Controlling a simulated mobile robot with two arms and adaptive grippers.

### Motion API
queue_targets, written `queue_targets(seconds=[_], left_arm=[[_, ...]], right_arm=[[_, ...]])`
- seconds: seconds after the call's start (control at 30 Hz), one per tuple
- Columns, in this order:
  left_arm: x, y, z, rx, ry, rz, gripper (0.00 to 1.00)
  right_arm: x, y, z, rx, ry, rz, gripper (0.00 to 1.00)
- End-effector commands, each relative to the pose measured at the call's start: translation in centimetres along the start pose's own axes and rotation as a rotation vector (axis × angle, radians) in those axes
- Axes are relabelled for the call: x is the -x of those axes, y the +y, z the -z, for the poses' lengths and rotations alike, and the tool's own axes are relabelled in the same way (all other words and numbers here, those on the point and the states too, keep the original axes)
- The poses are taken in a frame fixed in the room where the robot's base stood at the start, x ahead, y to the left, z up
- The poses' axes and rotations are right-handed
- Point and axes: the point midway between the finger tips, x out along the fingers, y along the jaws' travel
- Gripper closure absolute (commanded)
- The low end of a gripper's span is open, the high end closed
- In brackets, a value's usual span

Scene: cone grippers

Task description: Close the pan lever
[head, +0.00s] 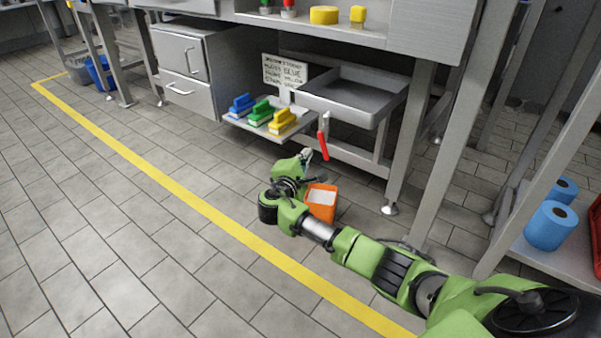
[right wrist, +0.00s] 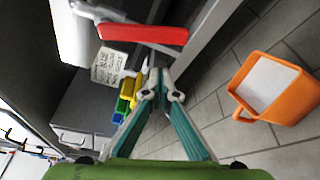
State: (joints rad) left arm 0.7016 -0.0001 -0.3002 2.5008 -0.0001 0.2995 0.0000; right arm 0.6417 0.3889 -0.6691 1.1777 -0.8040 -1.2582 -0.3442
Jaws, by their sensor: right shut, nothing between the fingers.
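The lever has a red handle (head: 322,145) that hangs roughly downward below the front edge of a steel pan (head: 340,116). In the right wrist view the red handle (right wrist: 143,34) lies across the upper part of the picture, joined to a grey metal fitting (right wrist: 90,10) at its left. My right gripper (head: 306,155) is just left of the handle's lower end in the head view. In the right wrist view its fingertips (right wrist: 158,76) are together and empty, below the handle in the picture, apparently apart from it. My left gripper is not in view.
An orange bin (head: 321,200) stands on the floor beside my right forearm. Blue, green and yellow brushes (head: 262,112) lie on a low shelf left of the pan. A sign (head: 284,73) stands behind them. Table legs (head: 410,140) rise at the right. Open floor lies left.

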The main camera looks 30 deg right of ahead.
Motion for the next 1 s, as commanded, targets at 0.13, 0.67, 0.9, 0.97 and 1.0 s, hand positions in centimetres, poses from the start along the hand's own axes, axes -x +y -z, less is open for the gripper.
queue_targets(seconds=[0.13,0.67,0.9,0.97,1.0], left_arm=[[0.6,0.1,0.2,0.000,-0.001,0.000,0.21],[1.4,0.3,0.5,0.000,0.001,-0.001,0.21],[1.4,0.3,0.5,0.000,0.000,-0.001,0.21],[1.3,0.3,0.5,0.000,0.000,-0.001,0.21],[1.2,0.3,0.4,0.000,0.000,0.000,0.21]], right_arm=[[0.8,-0.2,-1.4,0.000,0.003,-0.001,1.00],[1.6,0.0,-3.6,0.002,0.003,0.001,1.00],[1.6,0.0,-3.6,0.002,0.003,0.001,1.00],[1.6,0.0,-3.6,0.004,0.003,0.002,1.00],[1.7,0.0,-3.6,0.007,0.003,0.003,1.00]])
